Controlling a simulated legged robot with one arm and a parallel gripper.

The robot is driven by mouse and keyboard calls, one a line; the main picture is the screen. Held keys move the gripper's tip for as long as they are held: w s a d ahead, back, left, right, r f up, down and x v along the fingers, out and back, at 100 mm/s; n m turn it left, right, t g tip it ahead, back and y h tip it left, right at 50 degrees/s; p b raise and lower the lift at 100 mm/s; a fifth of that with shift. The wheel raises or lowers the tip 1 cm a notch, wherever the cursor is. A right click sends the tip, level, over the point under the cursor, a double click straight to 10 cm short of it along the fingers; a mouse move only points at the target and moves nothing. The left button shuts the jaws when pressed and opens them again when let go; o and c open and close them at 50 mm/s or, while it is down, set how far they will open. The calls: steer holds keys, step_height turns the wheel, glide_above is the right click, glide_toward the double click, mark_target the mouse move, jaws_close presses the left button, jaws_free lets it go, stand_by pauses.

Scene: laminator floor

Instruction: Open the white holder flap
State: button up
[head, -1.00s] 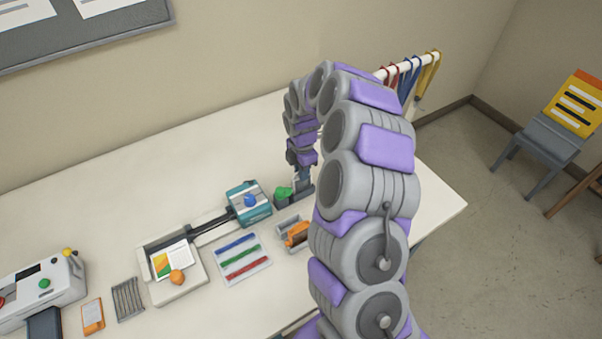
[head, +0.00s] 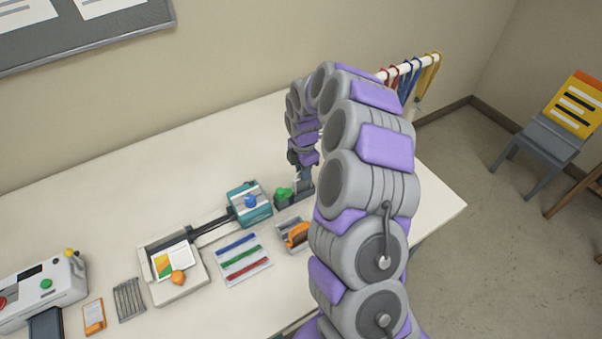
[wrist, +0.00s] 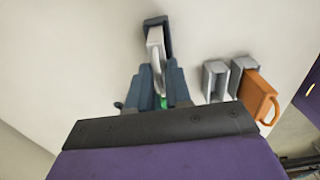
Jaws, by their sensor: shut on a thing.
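The white holder flap (wrist: 155,48) shows in the wrist view as a pale, narrow piece running from the dark end of its holder (wrist: 157,21) down between my fingers. My gripper (wrist: 159,82) is shut on the flap, with one dark finger on each side. A bit of green shows low between the fingers. In the head view my gripper (head: 305,183) is beside the dark holder with a green knob (head: 284,194). The flap is mostly hidden there by my arm, and I cannot tell how far it stands open.
A grey tray with an orange-handled piece (head: 297,235) stands just in front of the holder. A teal block with a blue knob (head: 250,203) is to the left, on a rail. A card with coloured strips (head: 243,259) lies nearby. The table's back is clear.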

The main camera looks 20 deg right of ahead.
steer(key=shift+w+d+r+p, duration=0.1)
steer(key=shift+d+r+p, duration=0.2)
steer(key=shift+r, duration=0.05)
steer(key=shift+d+r, duration=0.1)
steer(key=shift+d, duration=0.15)
steer(key=shift+d+r+p, duration=0.15)
steer(key=shift+d+p, duration=0.15)
steer(key=shift+p, duration=0.1)
steer(key=shift+w+d, duration=0.1)
steer(key=shift+d, duration=0.2)
steer(key=shift+d+p, duration=0.3)
steer(key=shift+p, duration=0.05)
jaws_close()
steer(key=shift+w+d, duration=0.1)
steer(key=shift+d, duration=0.2)
steer(key=shift+w+d+f+p, duration=0.1)
steer(key=shift+d+f+p, duration=0.2)
steer(key=shift+d, duration=0.25)
steer(key=shift+w+d+f+p, duration=0.15)
steer(key=shift+d+p, duration=0.15)
steer(key=shift+d, duration=0.25)
steer(key=shift+d+f, duration=0.45)
steer(key=shift+f, duration=0.1)
stand_by(0.3)
steer(key=shift+c, duration=0.2)
jaws_free()
